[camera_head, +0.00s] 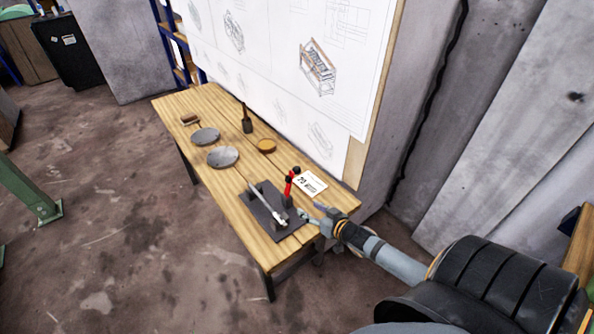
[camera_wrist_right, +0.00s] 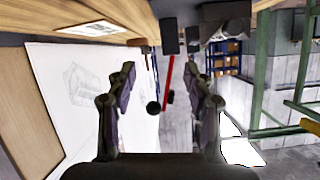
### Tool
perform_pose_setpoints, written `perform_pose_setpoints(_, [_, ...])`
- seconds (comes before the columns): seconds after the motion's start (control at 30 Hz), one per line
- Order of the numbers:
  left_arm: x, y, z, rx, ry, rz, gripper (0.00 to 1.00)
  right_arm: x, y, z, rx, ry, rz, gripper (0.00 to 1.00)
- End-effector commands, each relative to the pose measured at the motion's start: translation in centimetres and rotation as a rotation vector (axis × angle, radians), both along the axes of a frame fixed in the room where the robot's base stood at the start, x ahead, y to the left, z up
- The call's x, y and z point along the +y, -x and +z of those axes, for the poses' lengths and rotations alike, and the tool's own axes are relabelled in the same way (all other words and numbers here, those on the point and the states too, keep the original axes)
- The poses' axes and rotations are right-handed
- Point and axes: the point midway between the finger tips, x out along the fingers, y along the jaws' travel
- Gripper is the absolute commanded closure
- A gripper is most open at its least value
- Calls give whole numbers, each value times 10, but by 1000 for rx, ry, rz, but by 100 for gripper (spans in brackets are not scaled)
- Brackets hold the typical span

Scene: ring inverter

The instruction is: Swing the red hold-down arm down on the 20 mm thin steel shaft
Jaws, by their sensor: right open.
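The red hold-down arm (camera_head: 288,186) stands roughly upright on a dark base plate (camera_head: 262,222) at the near end of the wooden table. It has dark knobs at its top. The thin steel shaft (camera_head: 265,204) appears as a pale bar lying over the plate beside the red arm. My right gripper (camera_head: 308,216) is open and empty, to the right of the plate and close to the red arm. In the right wrist view the red arm (camera_wrist_right: 170,75) and a dark knob (camera_wrist_right: 153,107) show between the spread fingers, farther off. My left gripper is out of view.
A white card marked 20 (camera_head: 311,183) stands or lies behind the red arm. Two grey discs (camera_head: 223,156), a yellowish round piece (camera_head: 267,146) and a dark tool (camera_head: 246,122) are farther along the table (camera_head: 203,100). A drawing board (camera_head: 300,70) rises behind the table.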

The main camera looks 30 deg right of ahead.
Motion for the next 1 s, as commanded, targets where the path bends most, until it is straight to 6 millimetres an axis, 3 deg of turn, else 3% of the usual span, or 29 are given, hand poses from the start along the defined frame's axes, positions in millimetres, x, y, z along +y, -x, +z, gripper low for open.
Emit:
perform_pose_setpoints(0.1, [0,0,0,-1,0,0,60,-26,-12,31,-162,-81,66,48])
perform_pose_setpoints(0.3, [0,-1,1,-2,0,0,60,-47,-15,72,-327,-190,167,48])
perform_pose_setpoints(0.57, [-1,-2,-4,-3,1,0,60,-47,-21,77,-350,-207,184,48])
perform_pose_setpoints(0.8, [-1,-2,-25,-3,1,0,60,-34,-66,75,-355,-207,181,48])
perform_pose_setpoints(1.0, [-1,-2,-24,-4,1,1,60,-25,-96,79,-352,-208,178,48])
